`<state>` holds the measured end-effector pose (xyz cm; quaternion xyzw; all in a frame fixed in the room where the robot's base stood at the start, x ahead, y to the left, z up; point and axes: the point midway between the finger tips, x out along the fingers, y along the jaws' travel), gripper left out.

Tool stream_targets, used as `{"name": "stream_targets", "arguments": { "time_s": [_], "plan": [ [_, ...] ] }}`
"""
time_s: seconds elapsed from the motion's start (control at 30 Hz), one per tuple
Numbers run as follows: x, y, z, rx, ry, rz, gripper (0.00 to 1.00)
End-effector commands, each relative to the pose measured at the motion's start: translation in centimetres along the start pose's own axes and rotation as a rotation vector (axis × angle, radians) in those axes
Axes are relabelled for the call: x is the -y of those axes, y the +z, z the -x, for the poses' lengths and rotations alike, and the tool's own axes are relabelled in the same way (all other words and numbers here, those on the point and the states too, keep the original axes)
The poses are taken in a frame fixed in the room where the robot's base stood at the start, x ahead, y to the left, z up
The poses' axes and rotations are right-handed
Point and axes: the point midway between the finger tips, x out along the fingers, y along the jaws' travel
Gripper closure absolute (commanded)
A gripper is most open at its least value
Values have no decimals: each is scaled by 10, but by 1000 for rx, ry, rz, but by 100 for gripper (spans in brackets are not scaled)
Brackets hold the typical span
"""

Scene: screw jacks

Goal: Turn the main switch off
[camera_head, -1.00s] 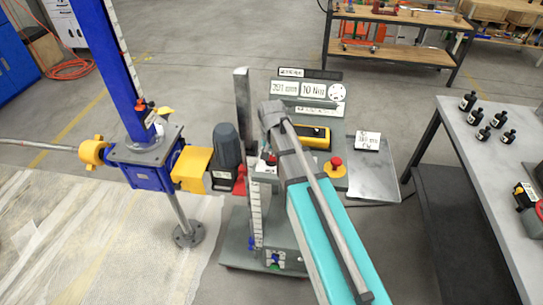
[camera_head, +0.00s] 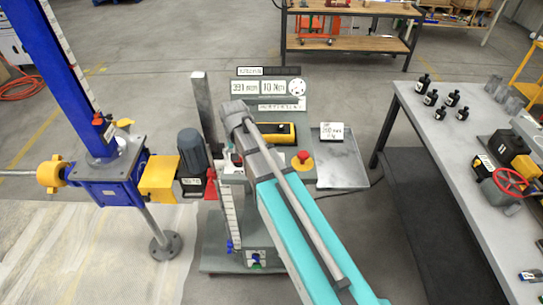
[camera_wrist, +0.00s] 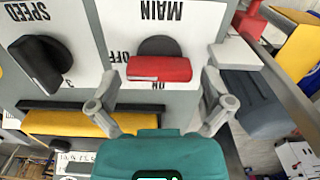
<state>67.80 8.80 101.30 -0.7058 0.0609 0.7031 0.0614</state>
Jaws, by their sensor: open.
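The main switch (camera_wrist: 159,69) is a red lever on a dark round base, on a white plate marked MAIN, OFF and ON, upside down in the wrist view. Its red end lies beside the ON mark; the OFF mark is to its upper left. My gripper (camera_wrist: 159,84) is open, one finger on each side of the red lever, with visible gaps in the picture. Whether a finger touches it, I cannot tell. In the head view my arm covers the switch, and the gripper is not clear there.
A black SPEED knob (camera_wrist: 41,64) sits left of the switch, with a yellow bar (camera_wrist: 70,122) below. In the head view a red stop button (camera_head: 302,158) is right of my arm, the blue jack (camera_head: 105,180) left. A grey table (camera_head: 470,150) with bottles stands right.

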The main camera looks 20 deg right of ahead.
Motion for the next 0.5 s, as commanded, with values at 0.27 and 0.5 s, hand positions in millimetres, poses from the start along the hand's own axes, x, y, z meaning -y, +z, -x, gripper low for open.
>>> {"name": "stream_targets", "arguments": {
  "time_s": [0.27, 0.5],
  "plan": [
    [-1, 5, 0, 10, 1, 178, 0],
    [-2, 9, -1, 11, 2, 336, 0]
  ]
}}
